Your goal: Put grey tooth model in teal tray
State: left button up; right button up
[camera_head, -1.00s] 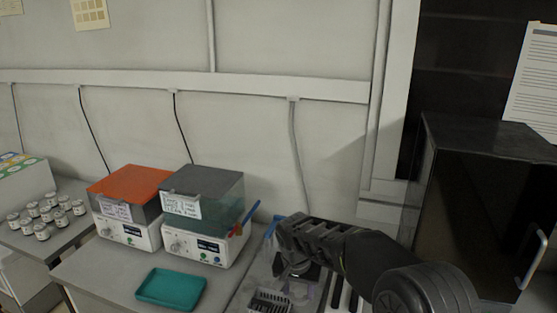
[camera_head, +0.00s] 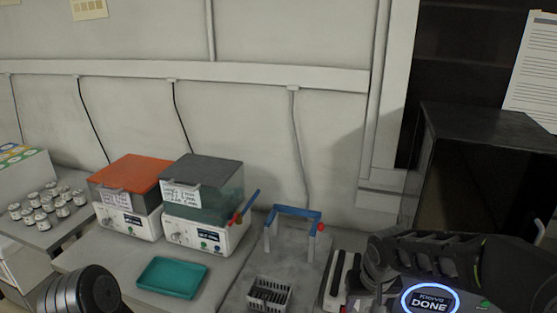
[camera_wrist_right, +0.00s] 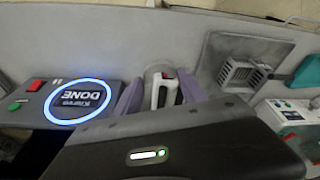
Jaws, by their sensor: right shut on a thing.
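The teal tray (camera_head: 172,278) lies flat and empty on the grey bench in front of two bath units. It also shows at the right edge of the wrist view (camera_wrist_right: 306,72). My right gripper (camera_wrist_right: 162,90) is shut on a small pale piece (camera_wrist_right: 164,92) with a dark middle, between its two purplish fingers. I cannot tell whether this is the grey tooth model. In the head view, my right gripper (camera_head: 378,272) is at the right, far from the tray, its fingertips hidden. My left arm shows at bottom left, without its gripper.
A panel reading DONE (camera_head: 428,300) glows blue beside my right gripper. A slotted grey basket (camera_head: 269,294) and a blue-handled frame (camera_head: 296,214) stand between it and the tray. An orange-lidded bath (camera_head: 128,200) and grey-lidded bath (camera_head: 203,203) stand behind the tray.

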aim_at(173, 280)
jog(key=u, duration=1.25)
jog(key=i+j, duration=0.95)
jog(key=i, duration=0.15)
